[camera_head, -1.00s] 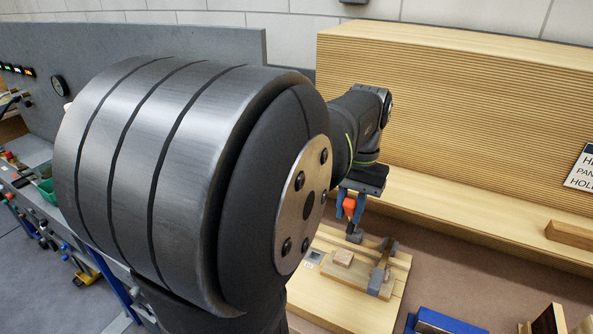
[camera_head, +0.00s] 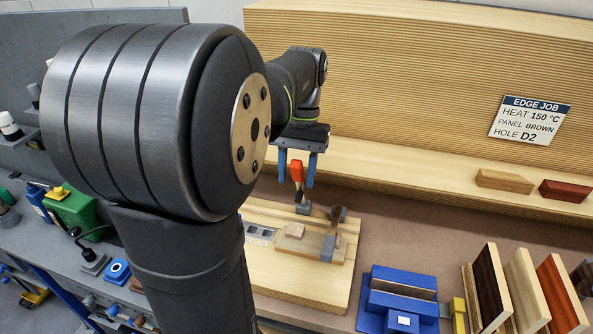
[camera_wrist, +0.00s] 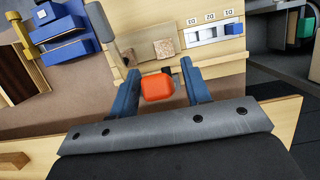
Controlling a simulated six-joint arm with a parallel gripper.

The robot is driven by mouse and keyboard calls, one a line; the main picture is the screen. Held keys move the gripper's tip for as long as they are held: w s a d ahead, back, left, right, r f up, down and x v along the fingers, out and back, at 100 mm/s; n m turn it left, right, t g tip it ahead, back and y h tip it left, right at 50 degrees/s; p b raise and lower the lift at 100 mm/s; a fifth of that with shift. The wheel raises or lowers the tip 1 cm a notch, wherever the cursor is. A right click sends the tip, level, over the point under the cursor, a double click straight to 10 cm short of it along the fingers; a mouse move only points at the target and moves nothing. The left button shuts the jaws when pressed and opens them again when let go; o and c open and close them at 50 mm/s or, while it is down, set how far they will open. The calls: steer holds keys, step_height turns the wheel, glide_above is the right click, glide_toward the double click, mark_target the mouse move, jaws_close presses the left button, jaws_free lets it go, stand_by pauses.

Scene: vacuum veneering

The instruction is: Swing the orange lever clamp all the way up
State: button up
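The orange lever clamp (camera_head: 297,172) stands near the back edge of a light wooden board, its orange grip roughly upright on a dark stem above a grey foot. My gripper (camera_head: 296,184) points down around the orange grip, one blue finger on each side. In the wrist view the orange grip (camera_wrist: 157,88) sits between the two blue fingers of my gripper (camera_wrist: 160,68), with a narrow gap visible on each side. The fingers are open and not closed on it. The lower lever is partly hidden in the wrist view.
A small wooden block (camera_head: 295,230) and a grey clamp piece (camera_head: 328,248) sit on the wooden board (camera_head: 290,282). A blue fixture (camera_head: 400,295) and a rack of upright panels (camera_head: 525,285) stand to the right. A wooden ledge (camera_head: 400,187) runs behind.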

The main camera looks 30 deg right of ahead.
steer(key=v, duration=1.2)
stand_by(0.3)
steer(key=x, duration=1.2)
steer(key=shift+s+f, duration=0.1)
steer(key=shift+s+a, duration=0.15)
steer(key=shift+a, duration=0.1)
steer(key=shift+d, duration=0.1)
